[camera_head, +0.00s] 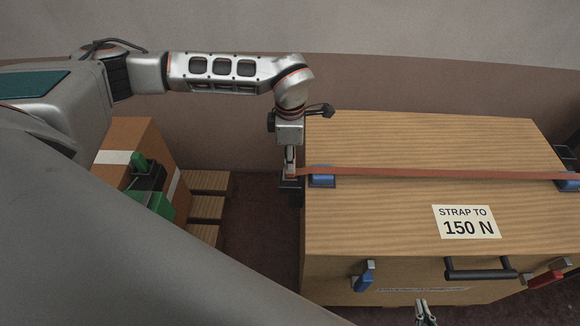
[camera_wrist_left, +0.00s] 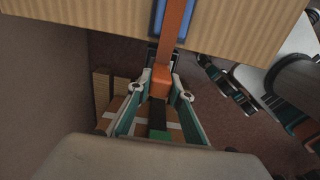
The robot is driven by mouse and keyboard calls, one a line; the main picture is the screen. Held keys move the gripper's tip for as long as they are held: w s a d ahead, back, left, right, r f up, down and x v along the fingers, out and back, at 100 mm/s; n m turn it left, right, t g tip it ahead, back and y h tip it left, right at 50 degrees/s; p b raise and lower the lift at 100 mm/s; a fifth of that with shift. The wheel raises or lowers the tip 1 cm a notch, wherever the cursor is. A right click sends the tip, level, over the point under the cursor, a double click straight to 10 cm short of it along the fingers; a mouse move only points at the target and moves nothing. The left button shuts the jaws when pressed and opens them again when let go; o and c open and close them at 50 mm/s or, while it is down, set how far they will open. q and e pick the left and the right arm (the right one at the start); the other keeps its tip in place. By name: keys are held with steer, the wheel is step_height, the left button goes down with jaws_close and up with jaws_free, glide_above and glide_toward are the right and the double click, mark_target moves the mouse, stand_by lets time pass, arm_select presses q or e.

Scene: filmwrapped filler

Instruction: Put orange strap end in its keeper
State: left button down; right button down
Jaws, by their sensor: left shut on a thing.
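The orange strap (camera_head: 430,173) lies across the top of the wooden crate (camera_head: 400,225), over a blue corner piece (camera_head: 322,177) near the left edge. My left gripper (camera_head: 289,172) is just off the crate's left edge, shut on the strap's end. In the left wrist view the orange strap end (camera_wrist_left: 161,80) sits between the fingertips (camera_wrist_left: 160,90), and the strap runs up over a blue piece (camera_wrist_left: 174,18). A dark block (camera_head: 291,192), perhaps the keeper, is just below the gripper at the crate's side, partly hidden. My right gripper (camera_head: 425,313) shows only its tips at the bottom edge.
A black handle (camera_head: 480,274), a blue clip (camera_head: 364,276) and a red clip (camera_head: 547,278) are on the crate's front. A label (camera_head: 467,222) reads "STRAP TO 150 N". A carton with a green and black tool (camera_head: 150,180) and wooden blocks (camera_head: 207,208) stand left, across a floor gap.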

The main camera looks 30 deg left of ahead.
arm_select(q)
steer(key=shift+f, duration=1.75)
steer(key=shift+f, duration=0.1)
steer(key=c, duration=1.8)
jaws_free()
step_height(320, 180, up, 12)
steer(key=shift+r, duration=0.15)
